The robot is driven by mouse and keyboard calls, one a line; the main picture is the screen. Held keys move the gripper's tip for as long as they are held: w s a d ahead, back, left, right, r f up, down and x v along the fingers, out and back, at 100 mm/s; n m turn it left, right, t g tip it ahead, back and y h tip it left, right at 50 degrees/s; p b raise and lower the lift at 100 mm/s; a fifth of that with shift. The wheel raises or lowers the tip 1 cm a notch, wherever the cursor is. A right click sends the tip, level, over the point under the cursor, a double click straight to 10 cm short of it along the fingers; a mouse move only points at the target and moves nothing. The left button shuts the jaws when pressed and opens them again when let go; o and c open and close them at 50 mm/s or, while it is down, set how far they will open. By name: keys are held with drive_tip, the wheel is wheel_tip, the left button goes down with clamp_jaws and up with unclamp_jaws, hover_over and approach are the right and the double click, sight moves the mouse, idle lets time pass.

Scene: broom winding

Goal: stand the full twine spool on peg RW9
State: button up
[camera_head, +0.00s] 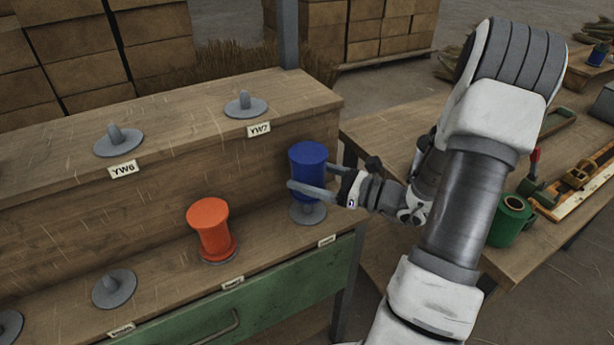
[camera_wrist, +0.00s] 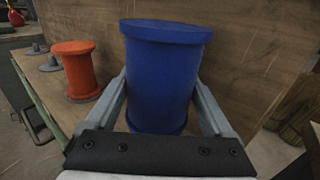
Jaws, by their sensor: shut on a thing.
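A blue spool (camera_head: 308,165) is between the fingers of my gripper (camera_head: 312,178), which is shut on it. The spool is upright, at the right end of the lower shelf, directly above a grey peg base (camera_head: 308,213). I cannot tell whether it rests on that base or hangs just above it. In the wrist view the blue spool (camera_wrist: 163,75) fills the space between the two fingers (camera_wrist: 163,105). The front labels on the lower shelf are too small to read, so I cannot tell which peg is RW9.
An orange spool (camera_head: 210,228) stands left of the blue one, also in the wrist view (camera_wrist: 76,70). An empty peg (camera_head: 114,287) is farther left. Pegs YW6 (camera_head: 118,141) and YW7 (camera_head: 245,104) on the upper shelf are empty. A workbench (camera_head: 400,130) with a green spool (camera_head: 511,221) is at right.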

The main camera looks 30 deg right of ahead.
drive_tip(key=shift+f+b, duration=2.15)
drive_tip(key=shift+f, duration=0.45)
drive_tip(key=shift+r+p, duration=0.1)
drive_tip(key=shift+p, duration=0.35)
drive_tip(key=shift+f+b, duration=0.45)
drive_tip(key=shift+f, duration=0.25)
drive_tip(key=o, duration=1.1)
drive_tip(key=shift+o, duration=0.2)
drive_tip(key=shift+p+v, duration=0.85)
drive_tip(key=shift+v, duration=4.6)
drive_tip(key=shift+r, duration=0.1)
